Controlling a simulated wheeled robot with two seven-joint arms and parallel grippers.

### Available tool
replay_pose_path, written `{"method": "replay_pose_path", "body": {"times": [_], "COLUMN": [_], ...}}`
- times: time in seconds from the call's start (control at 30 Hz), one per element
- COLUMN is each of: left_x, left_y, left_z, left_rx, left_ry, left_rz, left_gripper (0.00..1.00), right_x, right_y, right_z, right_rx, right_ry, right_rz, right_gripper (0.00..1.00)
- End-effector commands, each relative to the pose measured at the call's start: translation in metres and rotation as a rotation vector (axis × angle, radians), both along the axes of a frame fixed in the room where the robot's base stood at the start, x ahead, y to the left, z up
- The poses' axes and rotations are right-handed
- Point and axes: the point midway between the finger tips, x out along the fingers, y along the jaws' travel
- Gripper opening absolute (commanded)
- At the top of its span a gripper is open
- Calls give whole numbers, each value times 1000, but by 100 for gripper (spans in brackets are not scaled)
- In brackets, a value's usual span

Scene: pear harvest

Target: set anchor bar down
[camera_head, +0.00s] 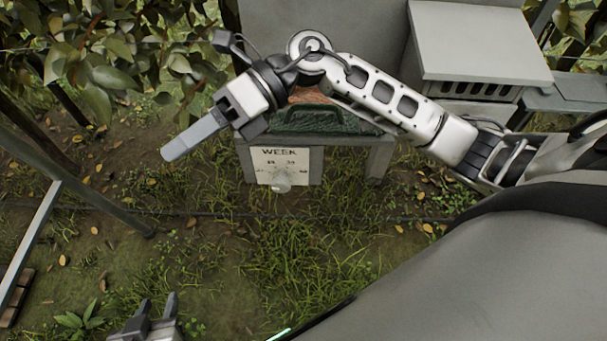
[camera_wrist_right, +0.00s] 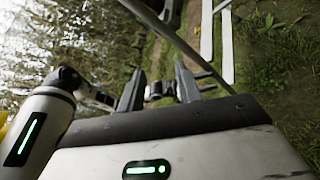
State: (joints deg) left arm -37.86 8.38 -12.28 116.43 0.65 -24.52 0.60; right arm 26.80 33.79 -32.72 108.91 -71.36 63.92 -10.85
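My right gripper (camera_head: 170,152) reaches in from the right above the grass, pointing down and left; its fingers overlap from this side. The right wrist view shows its two fingers apart (camera_wrist_right: 158,70), with no bar held between them. A small dark and pale shape (camera_wrist_right: 155,90) shows between the fingers; I cannot tell what it is. My left gripper (camera_head: 157,301) is at the bottom edge, two fingers apart, nothing seen between them; the rest is cut off. I cannot pick out the anchor bar for certain. Grey metal bars (camera_head: 40,228) form a frame at the left.
A grey stand with a white panel marked WEEK and a round knob (camera_head: 281,181) is behind my right arm. On it is a green tray (camera_head: 318,120), partly hidden by the arm. A pale box (camera_head: 475,45) stands at upper right. Leafy branches (camera_head: 115,60) hang at upper left. Grass is open in the middle.

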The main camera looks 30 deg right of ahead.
Motion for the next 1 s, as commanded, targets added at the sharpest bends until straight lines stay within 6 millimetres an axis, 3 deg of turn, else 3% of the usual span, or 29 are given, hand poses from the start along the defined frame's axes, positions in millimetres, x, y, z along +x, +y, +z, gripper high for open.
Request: {"method": "replay_pose_path", "body": {"times": [0.07,0.17,0.27,0.3,0.4,0.5,0.6,0.7,0.8,1.0], "left_x": [0,-1,0,0,0,0,0,0,0,0], "left_y": [0,0,0,0,0,0,0,0,0,1], "left_z": [-1,-1,-1,-1,-1,-1,-1,-1,-1,-1], "left_rx": [1,2,2,2,2,1,1,2,2,2], "left_ry": [2,3,3,3,3,2,2,2,1,1], "left_rz": [-1,-1,-1,-1,-1,-1,-1,0,0,0], "left_gripper": [36,36,36,36,36,36,36,36,36,36], "right_x": [-1,23,43,42,20,-15,-48,-71,-81,-82], "right_y": [14,-4,-45,-63,-97,-112,-118,-120,-120,-120], "right_z": [16,15,-34,-66,-145,-200,-236,-257,-264,-265], "right_rx": [329,676,947,1033,1164,1213,1228,1230,1228,1226], "right_ry": [280,666,1095,1275,1653,1908,2092,2204,2251,2254], "right_rz": [-160,-423,-741,-881,-1180,-1384,-1528,-1616,-1651,-1654], "right_gripper": [35,35,35,35,35,35,35,35,35,35]}}
